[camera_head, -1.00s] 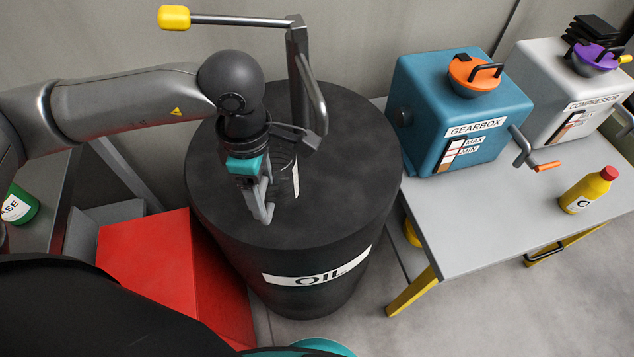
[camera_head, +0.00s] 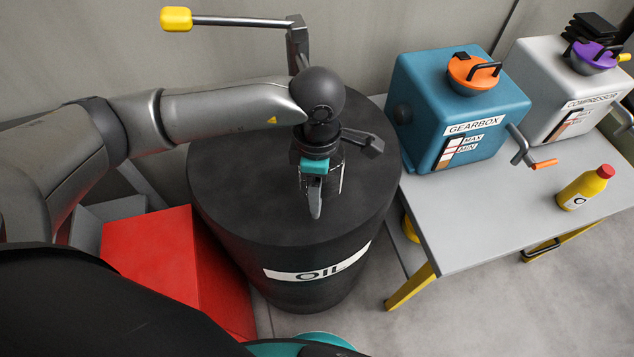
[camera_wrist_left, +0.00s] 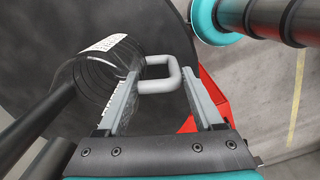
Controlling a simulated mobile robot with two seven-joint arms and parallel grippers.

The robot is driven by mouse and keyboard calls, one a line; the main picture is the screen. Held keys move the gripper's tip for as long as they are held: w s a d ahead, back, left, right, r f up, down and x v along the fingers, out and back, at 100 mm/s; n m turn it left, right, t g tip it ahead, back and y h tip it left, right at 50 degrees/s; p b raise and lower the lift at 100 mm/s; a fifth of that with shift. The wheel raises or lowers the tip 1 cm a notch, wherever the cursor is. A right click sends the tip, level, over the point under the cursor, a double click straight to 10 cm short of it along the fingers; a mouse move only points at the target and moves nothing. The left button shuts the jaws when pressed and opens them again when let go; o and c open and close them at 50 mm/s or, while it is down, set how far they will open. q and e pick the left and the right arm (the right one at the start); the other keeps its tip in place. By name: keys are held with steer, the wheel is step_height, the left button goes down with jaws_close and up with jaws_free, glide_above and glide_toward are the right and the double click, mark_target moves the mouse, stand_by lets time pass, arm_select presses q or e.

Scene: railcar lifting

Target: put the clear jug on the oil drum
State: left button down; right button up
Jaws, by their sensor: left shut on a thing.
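The oil drum (camera_head: 235,195) is a large black barrel with a white OIL label, in the middle of the head view. My left gripper (camera_head: 315,208) is over the right part of its top. It is shut on the grey handle (camera_wrist_left: 158,80) of the clear jug. The jug (camera_wrist_left: 100,60) is a see-through cylinder with a white label, beyond the fingers in the left wrist view. In the head view the jug (camera_head: 336,178) is mostly hidden behind my gripper. The drum top lies behind it; I cannot tell whether they touch. My right gripper is not in view.
A crank (camera_head: 240,21) with a yellow grip rises behind the drum. A red box (camera_head: 160,260) stands left of it. On the right, a grey table (camera_head: 480,215) holds a blue gearbox (camera_head: 450,105), a compressor (camera_head: 560,95) and a yellow bottle (camera_head: 585,188). The drum top's left part is clear.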

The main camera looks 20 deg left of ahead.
arm_select(q)
steer(key=shift+c, duration=1.5)
jaws_free()
steer(key=shift+f, duration=0.1)
step_height(320, 180, up, 12)
